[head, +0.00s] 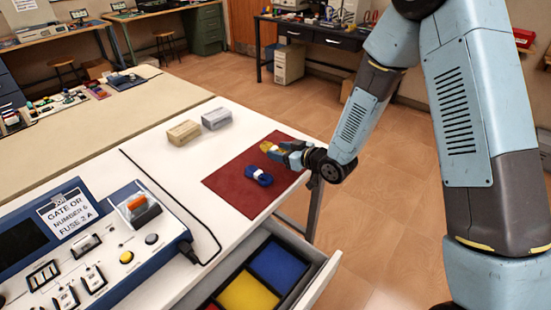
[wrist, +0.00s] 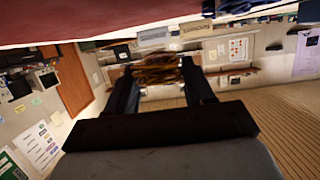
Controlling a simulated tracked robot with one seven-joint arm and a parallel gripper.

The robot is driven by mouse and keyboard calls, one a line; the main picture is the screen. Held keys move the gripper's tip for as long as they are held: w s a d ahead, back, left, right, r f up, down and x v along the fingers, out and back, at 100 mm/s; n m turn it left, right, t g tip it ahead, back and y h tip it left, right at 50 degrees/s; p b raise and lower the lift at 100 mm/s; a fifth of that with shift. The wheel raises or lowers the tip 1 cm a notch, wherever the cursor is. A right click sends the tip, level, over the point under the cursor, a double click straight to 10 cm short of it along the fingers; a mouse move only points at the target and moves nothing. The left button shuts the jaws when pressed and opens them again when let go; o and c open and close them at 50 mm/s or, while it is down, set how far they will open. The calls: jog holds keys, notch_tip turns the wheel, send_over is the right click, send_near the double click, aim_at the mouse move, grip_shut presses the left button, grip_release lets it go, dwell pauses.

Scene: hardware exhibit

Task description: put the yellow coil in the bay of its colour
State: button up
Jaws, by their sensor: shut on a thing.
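My gripper (head: 286,152) is at the right part of the dark red mat (head: 228,190) on the white table. It is shut on the yellow coil (head: 268,145). The coil also shows between the fingers in the wrist view (wrist: 158,70), dark and brownish there. I cannot tell whether the coil touches the mat. A blue coil (head: 259,176) with a white band lies on the mat, nearer than my gripper and apart from it. An open drawer below the table edge has a yellow bay (head: 247,294), a blue bay (head: 278,264) and a partly hidden red bay (head: 212,307).
A tan block (head: 184,133) and a grey block (head: 216,119) stand behind the mat. A blue-framed control panel (head: 85,245) with a sign and a black cable fills the table's left. The drawer's front wall (head: 318,283) stands out from the table.

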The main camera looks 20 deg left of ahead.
aim_at(279, 165)
jog(key=shift+w+a+f, duration=0.2)
jog(key=shift+w+f, duration=0.15)
jog(key=shift+f, duration=0.15)
jog(key=shift+w+a+f, duration=0.15)
jog(key=shift+a+f, duration=0.1)
jog(key=shift+f, duration=1.6)
jog(key=o, duration=1.1)
jog(key=shift+a, duration=0.1)
jog(key=v, duration=1.2)
jog(key=shift+r, duration=0.1)
